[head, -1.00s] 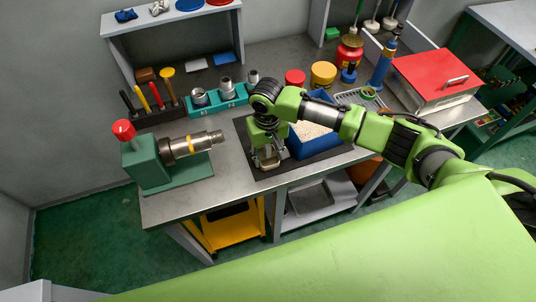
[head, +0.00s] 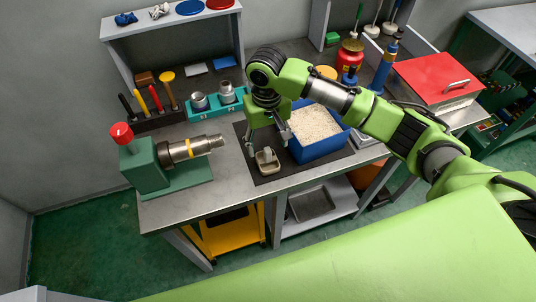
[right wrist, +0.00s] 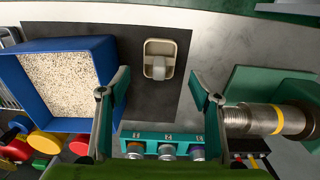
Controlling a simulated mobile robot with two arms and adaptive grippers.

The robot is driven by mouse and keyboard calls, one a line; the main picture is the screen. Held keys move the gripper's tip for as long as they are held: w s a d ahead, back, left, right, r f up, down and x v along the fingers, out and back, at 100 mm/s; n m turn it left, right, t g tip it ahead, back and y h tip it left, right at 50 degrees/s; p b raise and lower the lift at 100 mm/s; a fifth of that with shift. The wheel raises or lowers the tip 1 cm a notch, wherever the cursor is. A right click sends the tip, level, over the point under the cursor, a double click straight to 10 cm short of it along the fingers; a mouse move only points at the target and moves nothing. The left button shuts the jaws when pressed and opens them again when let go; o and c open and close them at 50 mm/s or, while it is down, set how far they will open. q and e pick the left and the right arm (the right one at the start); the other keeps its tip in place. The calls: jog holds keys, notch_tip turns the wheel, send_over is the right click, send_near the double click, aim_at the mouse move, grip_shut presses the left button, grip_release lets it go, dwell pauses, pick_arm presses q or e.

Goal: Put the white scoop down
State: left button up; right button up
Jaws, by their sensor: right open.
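The white scoop (head: 267,161) lies on the dark mat (head: 291,169) near the bench's front edge. In the right wrist view the scoop (right wrist: 159,60) sits on the mat beyond the fingertips, apart from them. My right gripper (head: 267,137) is open and empty above the mat, just behind the scoop. Its two fingers show wide apart in the right wrist view (right wrist: 160,85). The blue bin (head: 323,146) of pale granules stands on the mat to the right of the scoop. My left gripper is not in view.
A green pipe vise (head: 150,165) holding a metal pipe stands at the bench's left. A teal socket rack (head: 213,109) and a tool rack (head: 160,117) stand behind. A red-lidded box (head: 437,76) is at the right. Bare bench lies between vise and mat.

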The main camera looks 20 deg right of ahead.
jog(key=shift+r, duration=1.7)
